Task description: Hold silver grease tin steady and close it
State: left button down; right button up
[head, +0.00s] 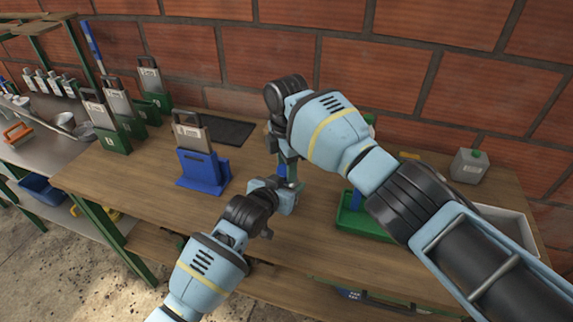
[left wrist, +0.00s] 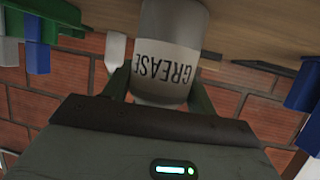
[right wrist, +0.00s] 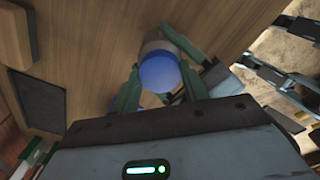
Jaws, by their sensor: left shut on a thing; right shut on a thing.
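The grease tin (left wrist: 168,60) is a silver-grey can with a pale band reading GREASE, upside down in the left wrist view. My left gripper (left wrist: 160,82) is shut on its body, one green finger on each side. In the right wrist view a round blue lid (right wrist: 158,73) shows at the tin's top end. My right gripper (right wrist: 157,80) is shut on the lid, its green fingers on both sides. I cannot tell how fully the lid is seated. In the head view, my right gripper (head: 283,156) is above my left gripper (head: 285,195); the arms mostly hide the tin.
A blue holder (head: 203,172) with a grey plate stands left of the grippers, and a dark mat (head: 222,131) lies behind. A green tray (head: 361,222) sits to the right. A grey canister (head: 469,167) stands far right. The front left of the wooden bench (head: 130,180) is clear.

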jog(key=o, duration=1.1)
jog(key=shift+r, duration=0.1)
jog(key=shift+r, duration=2.2)
jog(key=shift+c, duration=0.5)
jog(key=shift+w+a+r+n, duration=0.1)
jog(key=shift+r+n, duration=0.7)
jog(key=shift+n, duration=0.2)
jog(key=shift+r+n, duration=0.45)
jog(key=shift+n, duration=0.4)
jog(key=shift+r+n, duration=0.45)
jog(key=shift+n, duration=0.4)
